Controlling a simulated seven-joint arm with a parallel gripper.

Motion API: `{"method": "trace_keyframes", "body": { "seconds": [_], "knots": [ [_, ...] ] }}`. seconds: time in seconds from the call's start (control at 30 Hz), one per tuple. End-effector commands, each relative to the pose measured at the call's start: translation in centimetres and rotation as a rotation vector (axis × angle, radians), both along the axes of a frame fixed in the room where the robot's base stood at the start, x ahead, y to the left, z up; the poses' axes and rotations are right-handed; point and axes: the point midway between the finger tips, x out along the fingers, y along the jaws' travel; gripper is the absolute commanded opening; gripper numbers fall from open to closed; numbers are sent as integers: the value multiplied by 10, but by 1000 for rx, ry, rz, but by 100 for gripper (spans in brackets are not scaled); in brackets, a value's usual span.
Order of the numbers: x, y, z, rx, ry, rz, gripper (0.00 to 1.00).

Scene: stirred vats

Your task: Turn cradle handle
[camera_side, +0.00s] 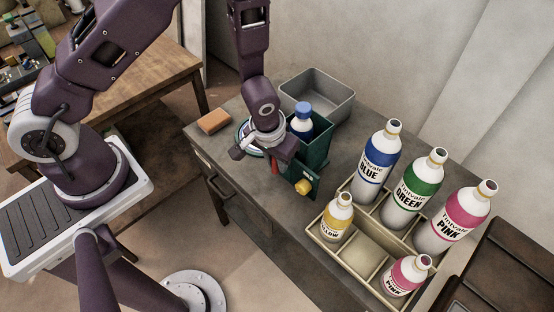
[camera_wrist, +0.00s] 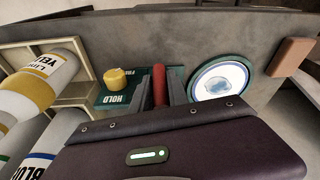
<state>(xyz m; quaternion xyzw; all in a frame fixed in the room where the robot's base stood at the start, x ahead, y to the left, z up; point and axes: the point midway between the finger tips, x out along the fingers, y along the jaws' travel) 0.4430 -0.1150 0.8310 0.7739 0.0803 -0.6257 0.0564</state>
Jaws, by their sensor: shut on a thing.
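A dark green cradle (camera_side: 318,150) stands on the grey bench and holds a white bottle with a blue cap (camera_side: 303,118). The bottle looks upright. A red handle (camera_wrist: 160,85) shows at the cradle's side; in the side view only a bit of it (camera_side: 275,165) shows below my gripper. My gripper (camera_side: 272,157) is shut on the red handle, with a finger on each side of it in the wrist view (camera_wrist: 161,92).
A round dish (camera_wrist: 219,80) lies right beside my gripper. An orange block (camera_side: 213,121) lies near the bench's left edge. A grey bin (camera_side: 330,92) stands behind the cradle. A divided crate (camera_side: 335,251) with several labelled bottles stands to the right.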

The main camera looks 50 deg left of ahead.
Motion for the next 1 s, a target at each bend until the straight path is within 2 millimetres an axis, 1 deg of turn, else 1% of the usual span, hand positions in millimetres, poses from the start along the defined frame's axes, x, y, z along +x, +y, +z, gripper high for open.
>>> {"method": "trace_keyframes", "body": {
  "seconds": [0.27, 0.3, 0.37, 0.4, 0.67, 0.73, 1.0],
  "knots": [
    [-1, 3, -1, 5, 6, 5, 0],
    [-1, 3, -1, 5, 6, 5, 24],
    [-1, 2, -1, 4, 6, 5, 36],
    [-1, 2, -1, 4, 6, 4, 40],
    [-1, 1, 0, 2, 3, 2, 40],
    [-1, 1, 5, 2, 1, 1, 40],
    [-12, -2, 56, 2, 0, 2, 40]
  ]
}}
